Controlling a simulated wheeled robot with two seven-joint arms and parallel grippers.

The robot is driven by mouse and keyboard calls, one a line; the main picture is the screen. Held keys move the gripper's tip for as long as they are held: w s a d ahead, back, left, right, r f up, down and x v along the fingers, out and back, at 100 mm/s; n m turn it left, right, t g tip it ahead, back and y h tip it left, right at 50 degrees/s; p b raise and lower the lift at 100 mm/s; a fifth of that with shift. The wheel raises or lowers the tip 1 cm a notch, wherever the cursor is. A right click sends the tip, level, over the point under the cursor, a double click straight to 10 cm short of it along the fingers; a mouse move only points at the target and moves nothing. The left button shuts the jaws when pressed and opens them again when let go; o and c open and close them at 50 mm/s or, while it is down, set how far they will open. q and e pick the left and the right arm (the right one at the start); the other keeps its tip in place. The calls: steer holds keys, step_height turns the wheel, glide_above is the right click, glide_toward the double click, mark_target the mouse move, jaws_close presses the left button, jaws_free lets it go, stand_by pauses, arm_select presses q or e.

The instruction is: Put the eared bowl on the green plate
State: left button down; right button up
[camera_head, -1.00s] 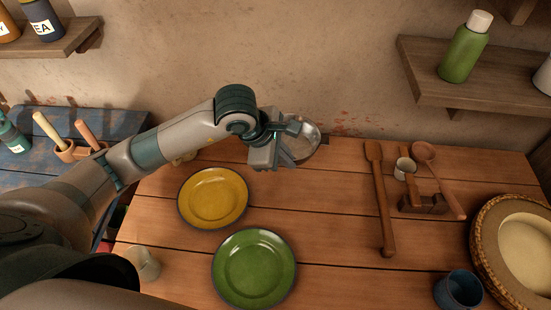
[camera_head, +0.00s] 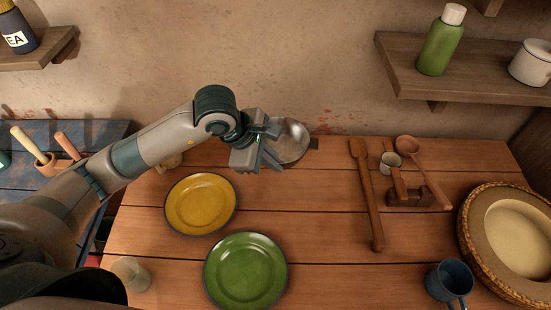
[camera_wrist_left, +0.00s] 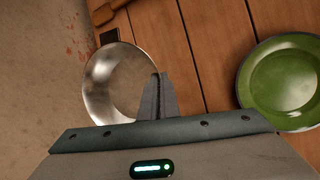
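The eared bowl (camera_head: 292,142) is a shiny metal bowl at the back of the wooden table, near the wall. Its dark ear (camera_head: 314,143) points right; in the left wrist view the bowl (camera_wrist_left: 112,88) has the ear at its top. My left gripper (camera_head: 272,150) is at the bowl's left rim. In the left wrist view its fingers (camera_wrist_left: 157,92) are close together on the rim, seemingly pinching it. The green plate (camera_head: 245,270) lies empty at the front middle, apart from the bowl; it also shows in the left wrist view (camera_wrist_left: 283,82). My right gripper is out of view.
A yellow plate (camera_head: 200,204) lies behind and left of the green plate. A clear cup (camera_head: 131,274) is at the front left. Wooden utensils (camera_head: 367,195), a blue mug (camera_head: 447,282) and a woven basket (camera_head: 478,250) are to the right. The table between bowl and green plate is clear.

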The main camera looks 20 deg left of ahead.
arm_select(q)
steer(key=s+a+r+m+g, duration=0.5)
steer(key=a+m+g, duration=0.2)
steer(key=m, duration=1.1)
steer(key=shift+r+g+y, duration=0.15)
steer(key=shift+g+y, duration=0.15)
steer(key=shift+g, duration=0.1)
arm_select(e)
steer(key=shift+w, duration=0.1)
